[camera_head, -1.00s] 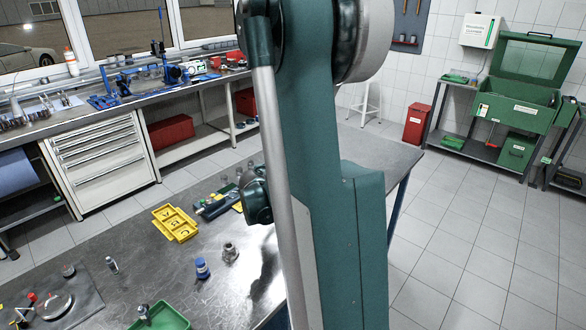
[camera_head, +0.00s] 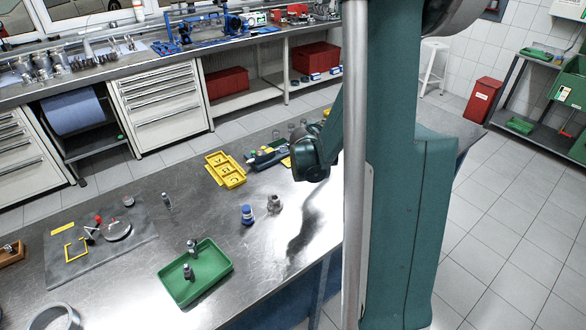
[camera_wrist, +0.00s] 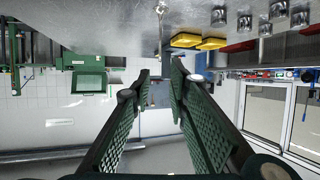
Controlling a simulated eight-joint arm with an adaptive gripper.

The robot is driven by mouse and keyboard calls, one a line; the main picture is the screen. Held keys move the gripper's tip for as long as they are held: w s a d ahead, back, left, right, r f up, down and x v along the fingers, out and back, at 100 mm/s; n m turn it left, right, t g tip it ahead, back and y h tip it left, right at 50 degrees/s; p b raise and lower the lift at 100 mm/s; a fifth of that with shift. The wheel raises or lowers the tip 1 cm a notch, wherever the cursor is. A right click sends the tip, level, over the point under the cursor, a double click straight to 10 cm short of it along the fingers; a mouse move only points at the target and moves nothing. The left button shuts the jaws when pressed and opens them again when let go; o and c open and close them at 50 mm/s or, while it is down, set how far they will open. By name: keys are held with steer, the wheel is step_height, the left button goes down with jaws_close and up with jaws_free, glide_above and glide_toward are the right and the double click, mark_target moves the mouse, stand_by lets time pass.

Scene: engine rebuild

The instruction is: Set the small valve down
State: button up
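My gripper (camera_wrist: 160,72) shows in the wrist view with its two green ribbed fingers apart. In the head view the gripper is hidden behind my arm. Two small metal parts, one (camera_head: 192,246) behind the other (camera_head: 187,271), stand in a green tray (camera_head: 222,262) on the steel bench (camera_head: 130,255). Another slim small part (camera_head: 167,201) stands on the bench behind the tray.
A dark mat (camera_head: 75,265) with tools lies at left. Bare bench lies between the mat and the green tray.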

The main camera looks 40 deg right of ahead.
steer(key=shift+a, duration=0.1)
steer(key=s+a+r+n+t+y, duration=0.1)
steer(key=s+a+r+n+y, duration=0.1)
steer(key=a, duration=0.7)
steer(key=s+a+r+n+t+y, duration=0.1)
steer(key=a+r+n+y, duration=0.15)
steer(key=a, duration=0.65)
steer(key=s+a+r+n+y, duration=0.2)
steer(key=a, duration=0.7)
steer(key=s+a+n+y, duration=0.2)
steer(key=s+a, duration=0.3)
steer(key=a, duration=0.3)
steer(key=s+a+n+y, duration=0.2)
steer(key=s+a, duration=0.3)
steer(key=a, duration=0.4)
steer(key=s+a+n+t+y, duration=0.1)
steer(key=s+a+n, duration=0.3)
steer(key=a, duration=0.4)
steer(key=shift+s+a+r+y, duration=0.15)
steer(key=shift+s+r+y, duration=0.05)
steer(key=shift+s+y, duration=0.55)
steer(key=shift+s, duration=0.1)
